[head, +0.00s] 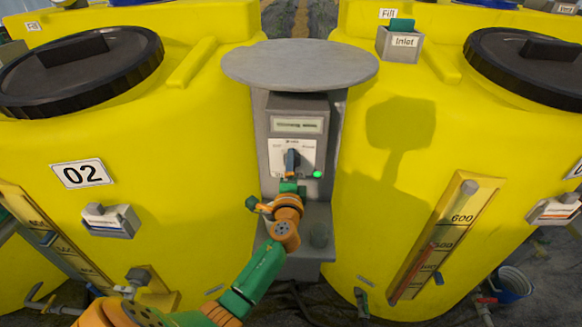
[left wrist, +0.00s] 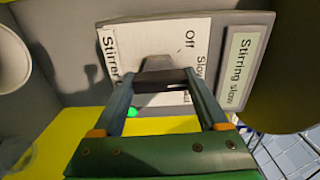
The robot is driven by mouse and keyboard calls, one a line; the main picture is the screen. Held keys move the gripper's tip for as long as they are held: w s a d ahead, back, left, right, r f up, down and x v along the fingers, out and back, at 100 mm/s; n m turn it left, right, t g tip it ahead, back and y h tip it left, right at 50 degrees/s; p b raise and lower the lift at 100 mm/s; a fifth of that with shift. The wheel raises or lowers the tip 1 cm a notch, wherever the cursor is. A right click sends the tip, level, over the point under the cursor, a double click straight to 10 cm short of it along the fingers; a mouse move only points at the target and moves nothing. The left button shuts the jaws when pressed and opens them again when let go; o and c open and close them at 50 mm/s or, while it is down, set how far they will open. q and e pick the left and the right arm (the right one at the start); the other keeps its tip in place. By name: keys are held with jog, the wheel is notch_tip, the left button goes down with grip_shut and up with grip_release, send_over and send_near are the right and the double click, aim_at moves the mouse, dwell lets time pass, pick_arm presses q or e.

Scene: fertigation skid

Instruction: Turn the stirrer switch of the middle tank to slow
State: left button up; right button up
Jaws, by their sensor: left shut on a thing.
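The grey stirrer control box (head: 297,108) stands on a post between two yellow tanks. Its white switch plate (head: 309,151) carries a dark knob, mostly hidden by my gripper in the head view. In the left wrist view the grey knob (left wrist: 158,66) sits between my fingers, on a plate with "Off", "Slow" and "Stirrer" lettering. The display (left wrist: 238,68) beside it reads "Stirring slow". My left gripper (head: 291,162) is shut on the knob, with one finger on each side. Where the knob points is hard to tell. My right gripper is not in view.
The left tank (head: 190,140) bears the label 02. The right tank (head: 400,190) has a level gauge (head: 447,238). A round grey cover (head: 300,63) overhangs the box. A green light (head: 317,174) glows beside the plate's lower right.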

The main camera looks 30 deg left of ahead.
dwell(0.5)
pick_arm(q)
jog(key=o, duration=1.3)
jog(key=v, duration=0.7)
jog(key=shift+s, duration=0.1)
jog(key=s+d+f+n+g+h, duration=0.1)
jog(key=s+d+f+g+h, duration=0.15)
jog(key=f, duration=0.65)
jog(key=s+d+f+g+h, duration=0.2)
jog(key=s+f, duration=0.2)
jog(key=f, duration=0.6)
jog(key=s+d+f+n+g+h, duration=0.1)
jog(key=s+d+f+g+h, duration=0.15)
jog(key=f, duration=0.65)
jog(key=s+d+f+n+g+h, duration=0.1)
jog(key=s+f+n+g, duration=0.1)
jog(key=s+f, duration=0.3)
jog(key=s+d+f+n+g, duration=0.1)
jog(key=s+f, duration=0.3)
jog(key=s, duration=1)
jog(key=s+d+f+n+g+h, duration=0.1)
jog(key=s+f+n+g, duration=0.3)
jog(key=s, duration=0.6)
jog(key=shift+s+d+f+h, duration=0.1)
jog(key=shift+f+h, duration=0.2)
jog(key=shift+f, duration=0.55)
